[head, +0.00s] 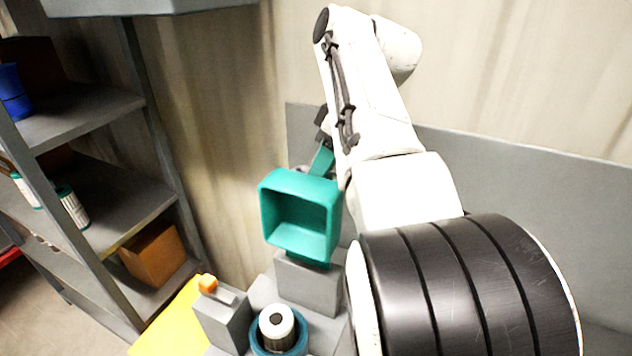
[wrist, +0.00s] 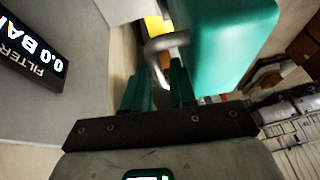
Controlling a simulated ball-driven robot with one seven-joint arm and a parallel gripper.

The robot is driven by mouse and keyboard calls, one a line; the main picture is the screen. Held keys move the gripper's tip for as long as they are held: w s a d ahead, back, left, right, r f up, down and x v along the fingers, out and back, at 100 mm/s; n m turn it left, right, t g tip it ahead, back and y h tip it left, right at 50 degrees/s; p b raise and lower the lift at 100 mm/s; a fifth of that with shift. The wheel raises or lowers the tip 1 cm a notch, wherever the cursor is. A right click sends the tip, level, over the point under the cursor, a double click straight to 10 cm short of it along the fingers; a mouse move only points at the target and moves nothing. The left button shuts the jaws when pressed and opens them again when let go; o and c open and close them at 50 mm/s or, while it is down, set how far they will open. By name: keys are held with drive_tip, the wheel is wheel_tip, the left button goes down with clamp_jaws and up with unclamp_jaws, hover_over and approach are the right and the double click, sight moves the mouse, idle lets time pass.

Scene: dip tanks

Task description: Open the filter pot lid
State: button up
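The filter pot lid (head: 268,213) is a teal, box-shaped cover, tipped up so its hollow underside faces the head camera. It stands above a grey block (head: 305,282). In the wrist view its teal outer side (wrist: 232,45) fills the upper right. A curved metal handle (wrist: 155,52) sticks out from it. My gripper (wrist: 160,88) is behind the lid, and its teal fingers are close together on either side of the handle, seemingly shut on it. In the head view the gripper (head: 322,160) is small and partly hidden by my arm. The handle's lower end is hidden between the fingers.
A black display (wrist: 30,58) reading "FILTER 0.0 BA…" is on the grey panel at left in the wrist view. Below the lid are a blue ring with a white-capped cylinder (head: 276,322), an orange-tipped grey block (head: 222,316) and a yellow surface (head: 168,322). Grey shelving (head: 110,210) stands left.

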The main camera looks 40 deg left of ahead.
drive_tip(key=v, duration=0.6)
idle(0.4)
